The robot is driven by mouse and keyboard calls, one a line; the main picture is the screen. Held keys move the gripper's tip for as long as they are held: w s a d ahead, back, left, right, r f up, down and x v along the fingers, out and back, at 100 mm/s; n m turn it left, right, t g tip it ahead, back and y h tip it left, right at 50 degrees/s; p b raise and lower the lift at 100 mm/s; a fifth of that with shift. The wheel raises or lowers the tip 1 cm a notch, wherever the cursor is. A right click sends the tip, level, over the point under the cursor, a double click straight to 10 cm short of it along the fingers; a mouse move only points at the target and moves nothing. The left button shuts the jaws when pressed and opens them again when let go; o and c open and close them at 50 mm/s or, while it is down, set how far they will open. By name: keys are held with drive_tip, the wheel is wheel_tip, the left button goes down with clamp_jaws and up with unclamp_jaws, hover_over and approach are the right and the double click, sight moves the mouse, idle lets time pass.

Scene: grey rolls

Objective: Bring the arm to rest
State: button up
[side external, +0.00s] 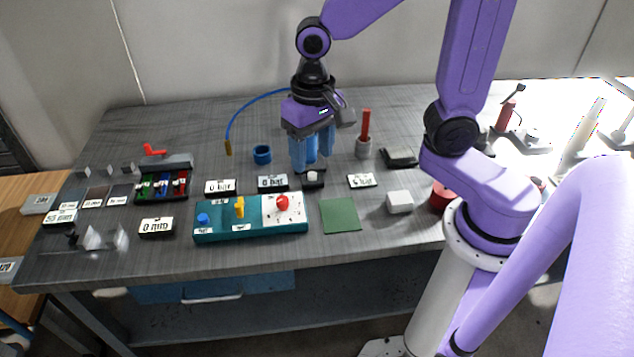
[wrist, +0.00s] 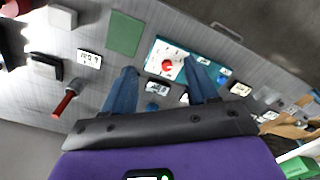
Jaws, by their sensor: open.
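My gripper (side external: 312,168) hangs with its blue fingers pointing down over the middle of the grey bench. In the wrist view my gripper (wrist: 163,67) has its two fingers spread well apart, and it is open. Something blue shows between the fingers in the side view; I cannot tell whether it touches them. A small blue thing (wrist: 152,107) also shows between them in the wrist view. A black block with a white top (side external: 312,178) lies just below the fingers. The exact gap to it is unclear.
A teal panel (side external: 250,228) with blue, yellow and red knobs lies in front. A blue ring (side external: 262,155) is left of my gripper; a red rod in a grey holder (side external: 364,148) is right. A green square (side external: 341,215) and white block (side external: 399,202) lie at front right.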

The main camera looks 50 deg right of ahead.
drive_tip(key=s+d+n, duration=0.2)
drive_tip(key=s+n, duration=0.5)
drive_tip(key=s+d+n, duration=0.2)
drive_tip(key=s+n, duration=0.5)
drive_tip(key=s, duration=0.1)
drive_tip(key=shift+s+d+r+n, duration=0.2)
drive_tip(key=shift+d+r+n, duration=0.1)
drive_tip(key=shift+n, duration=0.1)
